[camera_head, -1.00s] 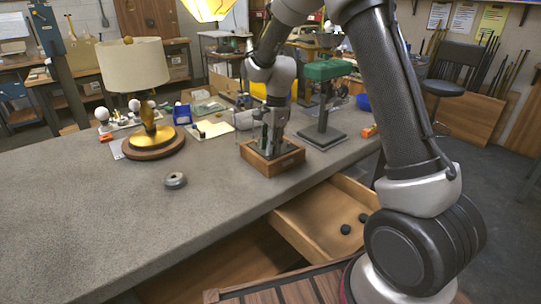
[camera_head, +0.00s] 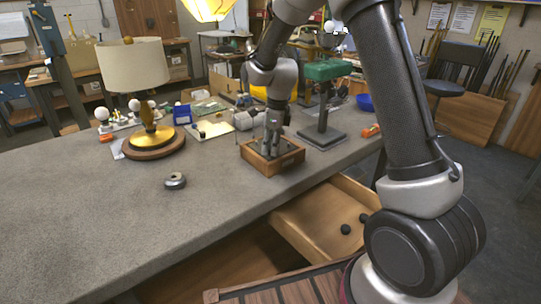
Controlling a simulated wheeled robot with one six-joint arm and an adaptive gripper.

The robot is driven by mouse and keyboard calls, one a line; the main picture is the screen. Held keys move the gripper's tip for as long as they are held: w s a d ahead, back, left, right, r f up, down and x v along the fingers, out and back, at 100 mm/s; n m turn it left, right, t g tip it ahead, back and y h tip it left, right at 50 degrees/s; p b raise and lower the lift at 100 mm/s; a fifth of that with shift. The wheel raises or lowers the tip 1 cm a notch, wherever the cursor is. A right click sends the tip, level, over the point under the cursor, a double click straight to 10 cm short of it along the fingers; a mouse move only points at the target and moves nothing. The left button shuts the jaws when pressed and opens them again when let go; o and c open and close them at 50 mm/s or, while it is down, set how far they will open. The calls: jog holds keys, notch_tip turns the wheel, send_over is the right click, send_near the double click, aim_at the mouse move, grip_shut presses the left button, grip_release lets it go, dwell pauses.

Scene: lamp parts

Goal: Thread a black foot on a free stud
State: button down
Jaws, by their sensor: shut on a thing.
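An open-topped wooden block (camera_head: 274,163) sits on the grey bench near its right edge. My gripper (camera_head: 268,153) points straight down into its top, toward the left side of the opening. The gripper is shut on a small dark piece, apparently a black foot, mostly hidden between the fingertips. The studs inside the block are too small and covered to make out. Two black feet lie in the open drawer below the bench, one nearer (camera_head: 345,229) and one farther back (camera_head: 362,218).
The open drawer (camera_head: 300,222) juts out under the bench edge. A grey ring-shaped part (camera_head: 175,181) lies alone on the bench. A lamp (camera_head: 153,140) stands at left, and a green press (camera_head: 322,100) stands behind the block. The front left bench is clear.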

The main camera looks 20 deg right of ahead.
jog(key=m, duration=0.6)
jog(key=shift+s+f+m+h, duration=0.25)
jog(key=shift+f+m+h, duration=0.05)
jog(key=shift+f, duration=0.05)
jog(key=c, duration=1.3)
grip_release()
jog(key=shift+w, duration=0.1)
jog(key=shift+r+t, duration=0.1)
jog(key=shift+t, duration=0.2)
